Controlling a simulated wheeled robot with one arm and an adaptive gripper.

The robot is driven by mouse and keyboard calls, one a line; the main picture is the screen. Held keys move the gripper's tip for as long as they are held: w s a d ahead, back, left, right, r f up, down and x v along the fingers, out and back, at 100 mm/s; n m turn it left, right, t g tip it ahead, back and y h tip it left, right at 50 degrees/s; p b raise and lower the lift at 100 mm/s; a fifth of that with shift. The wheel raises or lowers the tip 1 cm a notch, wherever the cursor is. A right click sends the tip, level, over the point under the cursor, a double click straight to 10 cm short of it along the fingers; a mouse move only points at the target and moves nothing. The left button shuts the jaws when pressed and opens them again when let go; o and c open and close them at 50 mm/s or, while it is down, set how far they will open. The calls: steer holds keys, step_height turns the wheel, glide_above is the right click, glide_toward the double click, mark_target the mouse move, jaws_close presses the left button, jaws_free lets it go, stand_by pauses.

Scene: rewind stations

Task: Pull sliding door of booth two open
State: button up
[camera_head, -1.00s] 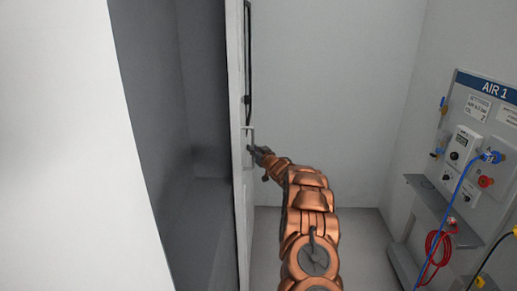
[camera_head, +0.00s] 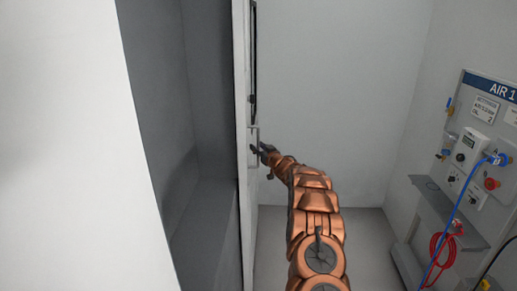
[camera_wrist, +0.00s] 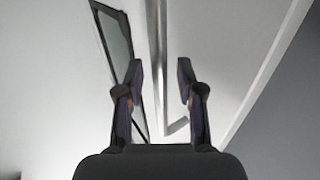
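The sliding door (camera_head: 244,200) is a pale panel seen nearly edge-on in the head view, with a dark opening to its left. A metal handle bar (camera_head: 257,140) stands upright on its face, and it also shows in the wrist view (camera_wrist: 156,30). My gripper (camera_head: 262,152) is at the lower part of the handle. In the wrist view my gripper (camera_wrist: 160,68) has its fingers apart, with the bar running between them. No finger visibly presses on the bar. I cannot tell how deep the bar sits between the fingers.
A white wall (camera_head: 60,150) fills the left. The dark booth interior (camera_head: 205,100) shows through the opening. On the right, an AIR 1 panel (camera_head: 480,135) has hoses and a grey shelf (camera_head: 440,205). Floor (camera_head: 360,230) between door and panel is clear.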

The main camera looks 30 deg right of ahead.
steer(key=shift+s, duration=0.1)
steer(key=s, duration=1.2)
steer(key=shift+d, duration=0.25)
stand_by(0.7)
steer(key=s+a+r+m+g+h, duration=0.1)
steer(key=s+a+r+g+h, duration=0.25)
steer(key=s+a+g, duration=0.9)
steer(key=s+a+g+y, duration=0.1)
steer(key=s+a, duration=0.6)
steer(key=s, duration=0.8)
steer(key=s+a+g+y, duration=0.1)
steer(key=s+a+g, duration=0.3)
steer(key=s, duration=1.1)
steer(key=s+a+g+y, duration=0.1)
steer(key=s+a+g, duration=0.1)
steer(key=s+a, duration=0.8)
steer(key=s, duration=0.6)
steer(key=shift+a+f+n, duration=0.3)
steer(key=shift+a+n, duration=0.05)
steer(key=shift+n, duration=0.05)
